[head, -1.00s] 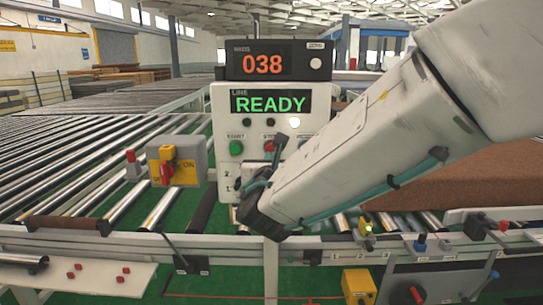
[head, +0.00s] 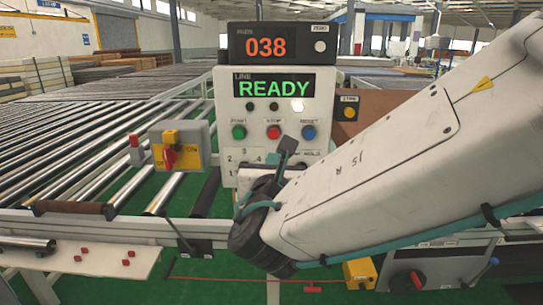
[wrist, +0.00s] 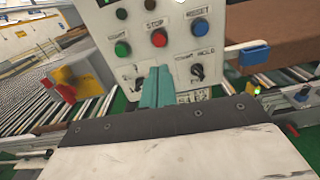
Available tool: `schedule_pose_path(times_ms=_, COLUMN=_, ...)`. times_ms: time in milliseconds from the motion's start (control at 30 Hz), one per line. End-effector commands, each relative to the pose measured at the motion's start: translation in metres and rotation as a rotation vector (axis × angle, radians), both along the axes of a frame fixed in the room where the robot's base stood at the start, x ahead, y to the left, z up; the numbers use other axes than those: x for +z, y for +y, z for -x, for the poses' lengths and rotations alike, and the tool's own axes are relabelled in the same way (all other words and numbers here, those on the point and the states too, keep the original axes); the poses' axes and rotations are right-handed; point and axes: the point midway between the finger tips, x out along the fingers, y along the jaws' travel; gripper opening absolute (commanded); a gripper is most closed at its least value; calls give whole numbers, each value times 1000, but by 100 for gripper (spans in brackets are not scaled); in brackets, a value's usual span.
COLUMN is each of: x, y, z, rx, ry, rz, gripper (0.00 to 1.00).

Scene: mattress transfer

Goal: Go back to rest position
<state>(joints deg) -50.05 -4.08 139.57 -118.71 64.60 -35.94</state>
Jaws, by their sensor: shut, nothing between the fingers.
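My gripper (head: 287,150) is in front of the white control panel (head: 228,105), over its lower half, and covers part of the lower switches. In the wrist view its teal fingers (wrist: 155,87) are together with nothing between them, pointing at the panel. They appear between two black rotary switches, and I cannot tell the gap to the panel. The panel's screen (head: 273,85) reads READY in green. The green (head: 238,132), red STOP (head: 273,132) and blue RESET (head: 308,132) buttons are uncovered. The counter (head: 266,47) on top shows 038.
Roller conveyors (head: 80,150) fill the left. A grey box with a red-and-yellow switch (head: 169,157) stands left of the panel. A front rail (head: 110,225) crosses below. A brown slab (head: 378,108) lies behind my arm at right; a yellow box (head: 359,274) sits low at right.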

Motion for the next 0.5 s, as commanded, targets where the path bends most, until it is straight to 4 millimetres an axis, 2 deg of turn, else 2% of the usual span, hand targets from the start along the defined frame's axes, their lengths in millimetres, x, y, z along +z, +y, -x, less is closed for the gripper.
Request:
schedule_pose_path(times_ms=67, x=-9, y=-12, z=1, rx=-58, ry=33, rz=-79, gripper=0)
schedule_pose_path(times_ms=167, x=-27, y=-40, z=9, rx=-197, ry=103, rz=-232, gripper=0)
schedule_pose_path(times_ms=267, x=-43, y=-91, z=25, rx=-423, ry=168, rz=-455, gripper=0)
schedule_pose_path(times_ms=300, x=-49, y=-114, z=34, rx=-530, ry=188, rz=-552, gripper=0)
schedule_pose_path(times_ms=400, x=-66, y=-167, z=64, rx=-809, ry=219, rz=-801, gripper=0)
schedule_pose_path(times_ms=500, x=-81, y=-207, z=103, rx=-1095, ry=227, rz=-1058, gripper=0)
